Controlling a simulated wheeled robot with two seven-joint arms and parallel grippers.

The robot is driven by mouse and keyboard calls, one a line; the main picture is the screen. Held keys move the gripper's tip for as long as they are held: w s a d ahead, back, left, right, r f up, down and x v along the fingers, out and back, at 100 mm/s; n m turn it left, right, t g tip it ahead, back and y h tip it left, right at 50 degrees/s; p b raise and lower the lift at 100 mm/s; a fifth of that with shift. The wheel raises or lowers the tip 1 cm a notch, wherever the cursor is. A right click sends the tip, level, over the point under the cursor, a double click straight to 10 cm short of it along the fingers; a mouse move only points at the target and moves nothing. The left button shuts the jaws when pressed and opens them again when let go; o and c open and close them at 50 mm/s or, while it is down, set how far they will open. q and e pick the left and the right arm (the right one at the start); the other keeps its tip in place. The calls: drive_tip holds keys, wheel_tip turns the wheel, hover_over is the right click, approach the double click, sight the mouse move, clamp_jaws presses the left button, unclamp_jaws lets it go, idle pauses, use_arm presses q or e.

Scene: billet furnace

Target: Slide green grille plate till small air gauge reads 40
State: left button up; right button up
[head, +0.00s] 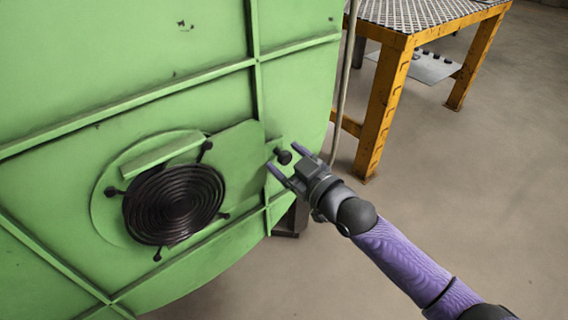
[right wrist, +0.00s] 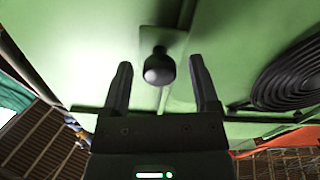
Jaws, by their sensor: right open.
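The green grille plate (head: 238,150) lies flat on the green furnace wall, just right of the round black grille (head: 173,203). A dark round knob (head: 283,157) sticks out at the plate's right side. My right gripper (head: 283,155) is open, its two fingertips on either side of the knob. In the right wrist view the knob (right wrist: 159,68) stands between the open fingers, with a gap to each; I see no grip on it. My left gripper is not in view. No air gauge shows in either view.
Dark clamps ring the grille, and a green bar (head: 155,153) lies across its top. Raised ribs (head: 130,104) cross the furnace wall. A yellow-legged table (head: 385,100) stands at the upper right, with a thin pipe before it. The floor at right is clear.

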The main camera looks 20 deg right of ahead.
drive_tip(key=shift+w+a, duration=0.15)
drive_tip(key=shift+w, duration=0.15)
clamp_jaws()
idle(0.8)
idle(0.3)
